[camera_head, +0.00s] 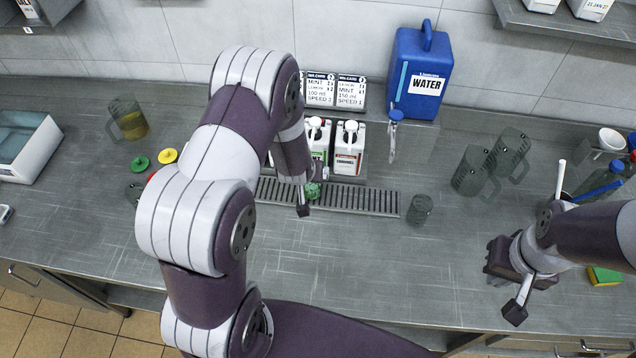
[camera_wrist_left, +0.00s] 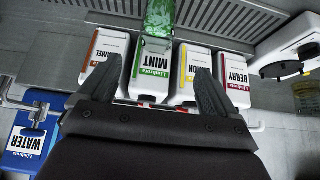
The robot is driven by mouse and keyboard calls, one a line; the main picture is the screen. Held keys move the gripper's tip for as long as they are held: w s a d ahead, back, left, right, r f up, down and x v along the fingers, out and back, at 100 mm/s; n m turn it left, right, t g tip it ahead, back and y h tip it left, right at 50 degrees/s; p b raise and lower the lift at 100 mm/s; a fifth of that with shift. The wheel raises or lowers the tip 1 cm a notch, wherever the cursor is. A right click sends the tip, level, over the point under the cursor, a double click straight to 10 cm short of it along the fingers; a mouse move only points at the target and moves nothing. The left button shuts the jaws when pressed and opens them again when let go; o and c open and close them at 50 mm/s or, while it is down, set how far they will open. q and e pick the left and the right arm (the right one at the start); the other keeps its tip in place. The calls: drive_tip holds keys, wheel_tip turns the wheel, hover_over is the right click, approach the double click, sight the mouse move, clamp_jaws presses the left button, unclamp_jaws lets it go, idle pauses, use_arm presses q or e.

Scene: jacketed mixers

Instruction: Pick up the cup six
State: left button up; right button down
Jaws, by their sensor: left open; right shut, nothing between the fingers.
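No number six is readable, so I cannot tell which vessel is cup six. A glass with green contents (camera_head: 312,190) stands on the drip grate beneath the dispensers; it also shows in the left wrist view (camera_wrist_left: 160,18). A small empty glass (camera_head: 420,209) stands right of the grate. Two glass mugs, one of them nearer (camera_head: 472,172), stand farther right. A mug with yellow liquid (camera_head: 130,120) stands at the left. My left gripper (camera_wrist_left: 155,75) is open and empty, facing the bottles and the green glass; my arm hides part of it in the head view. My right gripper (camera_head: 493,268) is shut and empty.
Syrup bottles, including mint (camera_wrist_left: 153,65) and caramel (camera_head: 349,148), stand behind the drip grate (camera_head: 370,200). A blue water canister (camera_head: 420,75) is at the back. Green and yellow lids (camera_head: 167,156) lie at left. A sponge (camera_head: 604,276) lies at right. The front middle counter is clear.

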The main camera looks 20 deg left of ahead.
sight(312, 184)
use_arm(q)
drive_tip(key=p+x, duration=0.1)
drive_tip(key=x, duration=0.4)
drive_tip(key=p+x, duration=0.2)
drive_tip(key=x, duration=0.4)
drive_tip(key=shift+d, duration=0.25)
drive_tip(key=shift+w+f, duration=0.15)
drive_tip(key=shift+f, duration=0.05)
drive_tip(key=shift+w+d, duration=0.1)
drive_tip(key=c, duration=1.5)
drive_tip(key=shift+c, duration=0.9)
use_arm(e)
drive_tip(key=r, duration=0.3)
drive_tip(key=shift+w+d, duration=0.1)
drive_tip(key=shift+w, duration=0.15)
